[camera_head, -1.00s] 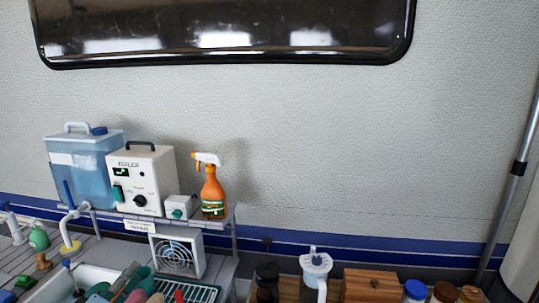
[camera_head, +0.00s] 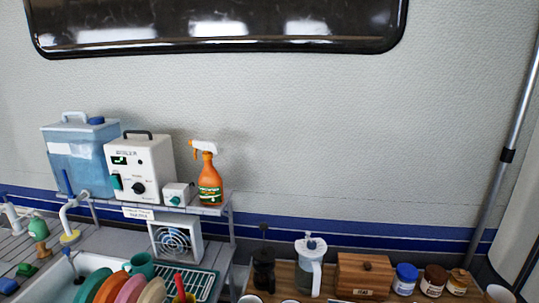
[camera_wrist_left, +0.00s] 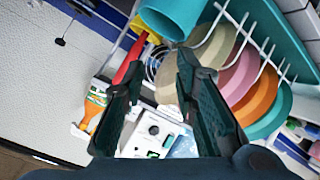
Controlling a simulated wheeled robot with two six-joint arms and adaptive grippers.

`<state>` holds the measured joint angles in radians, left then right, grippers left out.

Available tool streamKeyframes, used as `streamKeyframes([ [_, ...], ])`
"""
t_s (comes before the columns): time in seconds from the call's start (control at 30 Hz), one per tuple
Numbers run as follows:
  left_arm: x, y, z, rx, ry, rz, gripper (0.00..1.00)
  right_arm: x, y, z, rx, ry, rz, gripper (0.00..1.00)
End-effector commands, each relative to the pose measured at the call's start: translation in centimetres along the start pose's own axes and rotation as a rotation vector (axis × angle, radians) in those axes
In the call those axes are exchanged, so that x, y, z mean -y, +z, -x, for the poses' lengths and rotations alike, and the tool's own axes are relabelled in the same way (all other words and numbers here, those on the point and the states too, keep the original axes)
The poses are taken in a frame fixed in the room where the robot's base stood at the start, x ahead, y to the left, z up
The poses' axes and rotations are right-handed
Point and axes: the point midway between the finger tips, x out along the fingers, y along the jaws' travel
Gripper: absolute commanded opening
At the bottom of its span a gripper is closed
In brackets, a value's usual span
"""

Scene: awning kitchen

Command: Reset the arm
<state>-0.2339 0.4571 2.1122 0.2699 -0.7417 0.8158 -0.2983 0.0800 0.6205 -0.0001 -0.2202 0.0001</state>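My left gripper (camera_wrist_left: 157,68) shows in the left wrist view, its two dark fingers spread apart with nothing held between them. Beyond it are a teal dish rack (camera_wrist_left: 268,28) with several coloured plates (camera_wrist_left: 240,75), a teal cup (camera_wrist_left: 170,16) and a red-handled utensil (camera_wrist_left: 129,62). The white boiler box (camera_wrist_left: 155,132) appears between and beyond the fingers. Neither gripper shows in the head view, and my right gripper is out of sight.
In the head view, a shelf holds a blue water tank (camera_head: 75,158), the boiler box (camera_head: 142,166) and an orange spray bottle (camera_head: 209,182). A fan (camera_head: 174,238) stands below. Right of it are a French press (camera_head: 263,268), pitcher (camera_head: 309,265), wooden box (camera_head: 362,277) and jars (camera_head: 405,279).

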Motion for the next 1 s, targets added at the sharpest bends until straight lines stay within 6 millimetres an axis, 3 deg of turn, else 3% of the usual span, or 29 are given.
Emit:
streamKeyframes([
  [0.1,1.1,4.3,1.8,0.111,-0.089,-0.126,0.27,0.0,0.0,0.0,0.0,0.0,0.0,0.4],
  [0.27,2.9,9.7,5.3,0.291,-0.2,-0.31,0.27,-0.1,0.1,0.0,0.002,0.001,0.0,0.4],
  [0.6,6.0,18.6,15.9,0.744,-0.335,-0.624,0.27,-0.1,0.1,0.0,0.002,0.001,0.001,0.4],
  [0.8,11.3,24.4,10.7,0.78,-0.354,-0.606,0.27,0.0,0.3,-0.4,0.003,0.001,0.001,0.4],
  [1.0,17.5,32.0,8.0,0.826,-0.372,-0.586,0.27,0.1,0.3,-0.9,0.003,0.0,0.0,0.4],
])
